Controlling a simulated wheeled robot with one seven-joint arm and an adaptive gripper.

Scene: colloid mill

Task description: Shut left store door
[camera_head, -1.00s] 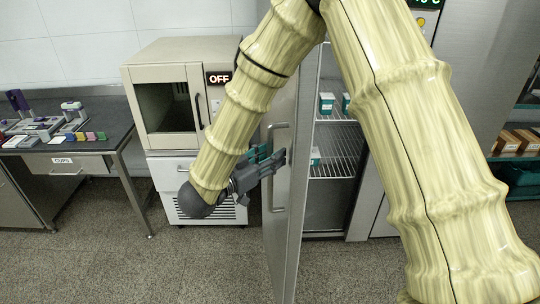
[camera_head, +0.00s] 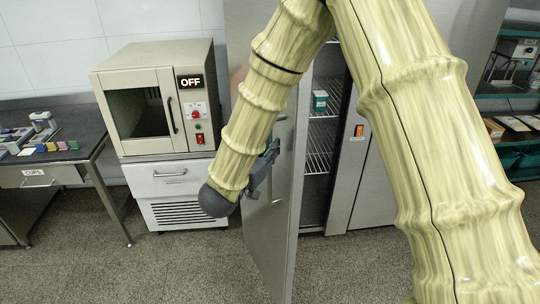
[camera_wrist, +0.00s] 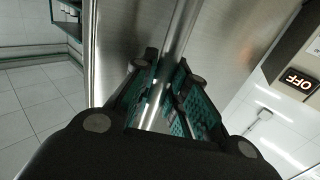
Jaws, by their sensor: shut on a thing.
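The left store door (camera_head: 268,215) is a tall steel door standing open, its outer face turned to the left. The shelves of the store (camera_head: 318,160) show behind its free edge. My gripper (camera_head: 270,158) is at the door's outer face, at the vertical bar handle (camera_head: 275,180). In the wrist view, the green-padded fingers (camera_wrist: 168,95) are shut around the shiny handle bar (camera_wrist: 180,35), with the steel door face behind it. My arm hides the door's upper part in the head view.
A beige oven (camera_head: 160,100) marked OFF stands left of the door on a white cabinet (camera_head: 175,190). A dark bench (camera_head: 70,160) with a CUPS drawer is farther left. Speckled floor (camera_head: 190,270) is clear in front. A small teal box (camera_head: 320,100) sits on a store shelf.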

